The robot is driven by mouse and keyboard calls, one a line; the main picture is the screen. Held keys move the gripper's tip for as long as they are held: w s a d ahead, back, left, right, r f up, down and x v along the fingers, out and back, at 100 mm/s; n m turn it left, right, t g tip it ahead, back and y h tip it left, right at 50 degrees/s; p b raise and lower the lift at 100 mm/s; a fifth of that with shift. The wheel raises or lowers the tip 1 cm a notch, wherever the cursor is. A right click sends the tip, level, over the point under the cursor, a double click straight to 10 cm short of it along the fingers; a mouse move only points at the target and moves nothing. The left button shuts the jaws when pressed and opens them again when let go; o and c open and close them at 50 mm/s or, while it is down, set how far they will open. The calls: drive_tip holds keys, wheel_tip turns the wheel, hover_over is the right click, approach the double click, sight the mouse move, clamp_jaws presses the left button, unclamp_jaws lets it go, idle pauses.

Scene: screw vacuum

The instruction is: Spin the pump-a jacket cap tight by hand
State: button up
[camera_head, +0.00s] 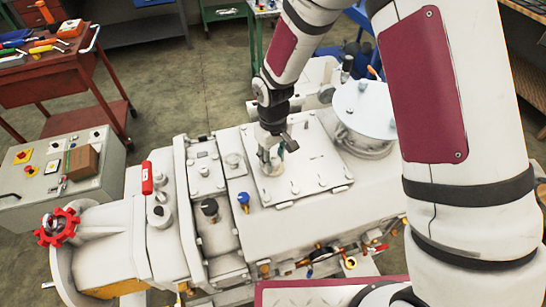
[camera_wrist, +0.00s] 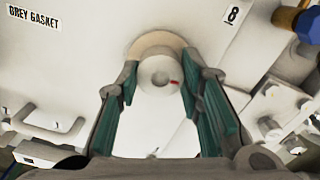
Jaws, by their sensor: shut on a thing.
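A round white cap (camera_wrist: 158,76) with a small red mark sits on a tan ring (camera_wrist: 150,45) on the white machine's top plate. My gripper (camera_wrist: 160,72) has its green-padded fingers on either side of this cap and is shut on it. In the head view my gripper (camera_head: 271,154) points down at the plate (camera_head: 308,152) and largely hides the cap. I cannot tell how far down the cap is seated.
A blue-topped fitting (camera_head: 243,199) stands near the plate's left corner. A large round lid (camera_head: 365,107) rises to the right behind. A red-handled valve (camera_head: 147,178) and red handwheel (camera_head: 57,227) are at the left. "GREY GASKET" (camera_wrist: 33,16) and "8" (camera_wrist: 232,14) labels lie near the cap.

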sight(273, 159)
drive_tip(key=m, duration=0.4)
drive_tip(key=shift+p, duration=0.3)
drive_tip(key=shift+m, duration=1.6)
drive_tip(key=o, duration=1.2)
drive_tip(key=shift+c, duration=0.2)
wheel_tip(273, 159, up, 12)
